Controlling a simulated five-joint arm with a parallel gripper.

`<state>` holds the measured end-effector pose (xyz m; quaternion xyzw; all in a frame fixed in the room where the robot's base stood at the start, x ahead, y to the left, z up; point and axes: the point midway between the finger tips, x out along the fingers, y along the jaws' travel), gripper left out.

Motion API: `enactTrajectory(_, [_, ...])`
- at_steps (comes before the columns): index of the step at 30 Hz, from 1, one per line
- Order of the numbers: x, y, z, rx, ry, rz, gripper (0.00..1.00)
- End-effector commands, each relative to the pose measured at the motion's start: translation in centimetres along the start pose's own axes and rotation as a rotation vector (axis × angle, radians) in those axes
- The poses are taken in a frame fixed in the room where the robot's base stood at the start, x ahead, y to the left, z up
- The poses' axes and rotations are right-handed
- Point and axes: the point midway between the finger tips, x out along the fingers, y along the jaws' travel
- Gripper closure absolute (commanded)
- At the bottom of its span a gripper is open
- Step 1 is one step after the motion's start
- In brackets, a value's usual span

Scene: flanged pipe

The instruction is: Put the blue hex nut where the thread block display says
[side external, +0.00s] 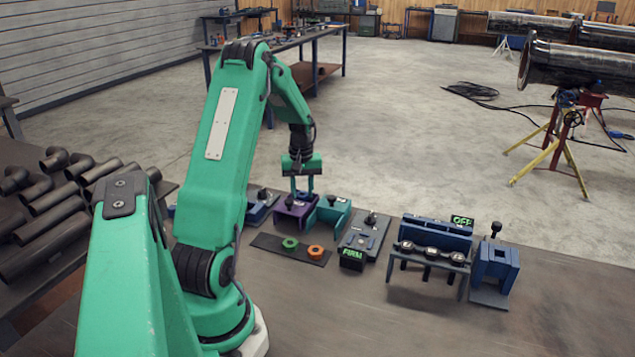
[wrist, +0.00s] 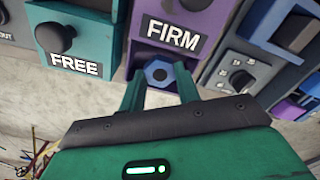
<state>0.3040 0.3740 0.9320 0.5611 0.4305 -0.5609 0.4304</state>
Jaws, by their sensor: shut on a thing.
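The blue hex nut (wrist: 158,74) shows in the wrist view between my fingertips. My gripper (wrist: 158,82) is shut on it, in front of the purple block (wrist: 172,25) labelled FIRM. In the side view my gripper (side external: 304,187) points down at the purple block (side external: 292,212); the nut cannot be made out there. The teal block (wrist: 77,25) labelled FREE is on the left in the wrist view; it also shows right of the purple block (side external: 336,213). A small display (side external: 352,257) on the grey block (side external: 364,236) reads FIRM in green.
A dark strip (side external: 266,243) in front of the blocks carries a green nut (side external: 290,243) and an orange nut (side external: 314,252).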

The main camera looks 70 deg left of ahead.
Motion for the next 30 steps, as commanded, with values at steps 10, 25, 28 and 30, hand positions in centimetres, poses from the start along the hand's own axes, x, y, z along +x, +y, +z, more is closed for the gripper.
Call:
enactTrajectory(10, [0.48,-0.01,0.01,0.0,0.0,0.0,0.87])
enactTrajectory(25, [0.74,-0.01,0.01,0.0,0.0,0.0,0.87])
enactTrajectory(28, [0.74,0.0,0.01,0.0,0.0,0.0,0.87])
enactTrajectory(30, [0.74,0.0,0.01,0.0,0.0,0.0,0.56])
